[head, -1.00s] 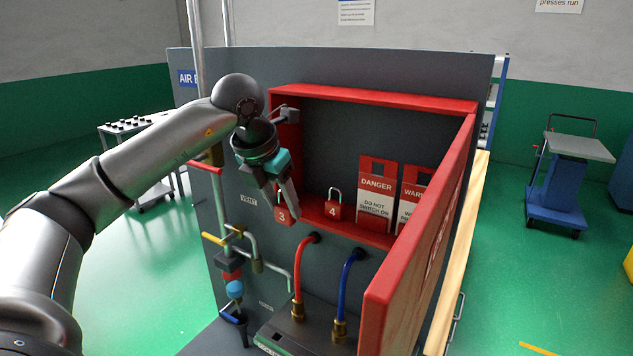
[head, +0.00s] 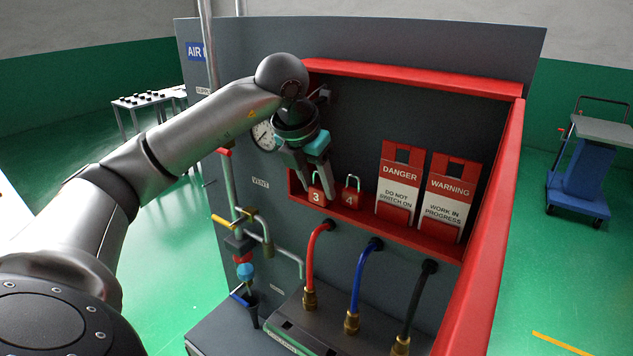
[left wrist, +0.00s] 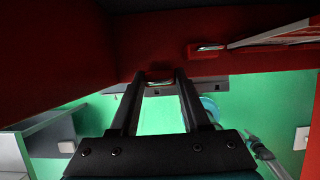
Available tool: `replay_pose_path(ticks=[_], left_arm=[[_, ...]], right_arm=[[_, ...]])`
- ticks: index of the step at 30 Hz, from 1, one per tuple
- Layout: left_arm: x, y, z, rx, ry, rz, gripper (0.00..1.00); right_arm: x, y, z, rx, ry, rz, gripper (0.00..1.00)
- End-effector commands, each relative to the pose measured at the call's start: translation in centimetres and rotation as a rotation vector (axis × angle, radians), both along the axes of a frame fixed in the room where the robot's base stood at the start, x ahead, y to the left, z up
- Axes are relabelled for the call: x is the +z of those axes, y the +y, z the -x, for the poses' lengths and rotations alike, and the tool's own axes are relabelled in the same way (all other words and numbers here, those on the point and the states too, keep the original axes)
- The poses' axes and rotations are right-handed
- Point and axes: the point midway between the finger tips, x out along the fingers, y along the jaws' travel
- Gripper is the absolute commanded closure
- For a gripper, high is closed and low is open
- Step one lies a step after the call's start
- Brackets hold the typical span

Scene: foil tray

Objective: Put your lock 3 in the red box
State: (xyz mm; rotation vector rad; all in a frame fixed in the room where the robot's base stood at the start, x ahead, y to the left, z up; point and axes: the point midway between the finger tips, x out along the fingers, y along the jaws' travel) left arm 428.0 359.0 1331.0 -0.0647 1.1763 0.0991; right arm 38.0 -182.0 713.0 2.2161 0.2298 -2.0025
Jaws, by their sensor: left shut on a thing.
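The red padlock marked 3 (head: 316,196) is at the left end of the bottom ledge of the red box (head: 420,82), upright. Whether it touches the ledge I cannot tell. My left gripper (head: 314,186) points down into the box and is shut on lock 3, a finger on each side. In the left wrist view, the metal shackle of lock 3 (left wrist: 159,83) shows between the fingertips of my left gripper (left wrist: 160,76); the lock's body is hard to make out there. My right gripper is not in view.
Red padlock 4 (head: 350,197) stands close to the right of lock 3. A danger tag (head: 398,175) and a warning tag (head: 450,190) stand farther right on the ledge. A gauge (head: 263,136) is left of the box; red, blue and black hoses hang below.

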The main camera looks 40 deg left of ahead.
Motion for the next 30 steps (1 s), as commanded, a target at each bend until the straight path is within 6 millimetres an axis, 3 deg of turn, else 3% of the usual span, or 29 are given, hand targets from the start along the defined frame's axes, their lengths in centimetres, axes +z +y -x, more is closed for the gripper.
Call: replay_pose_path(ticks=[2, 3, 10, 21, 24, 30], left_arm=[[-0.4, 0.0, 0.0, 0.0, 0.0, 0.0, 1.0], [-0.3, 0.0, 0.0, 0.0, 0.001, 0.0, 0.49], [-0.2, 0.0, 0.0, 0.0, 0.0, 0.0, 0.23], [0.3, 0.0, 0.0, 0.0, -0.001, 0.001, 0.23], [1.1, 0.0, 0.3, 0.0, -0.006, -0.001, 0.23], [0.8, -0.2, 3.6, 0.001, 0.0, -0.006, 0.23]], right_arm=[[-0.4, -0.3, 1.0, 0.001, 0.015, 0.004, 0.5], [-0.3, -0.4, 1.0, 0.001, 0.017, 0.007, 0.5], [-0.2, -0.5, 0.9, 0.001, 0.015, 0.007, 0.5], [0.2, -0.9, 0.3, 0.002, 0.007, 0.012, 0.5], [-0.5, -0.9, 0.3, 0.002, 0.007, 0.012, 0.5], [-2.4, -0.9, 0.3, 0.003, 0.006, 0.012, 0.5]])
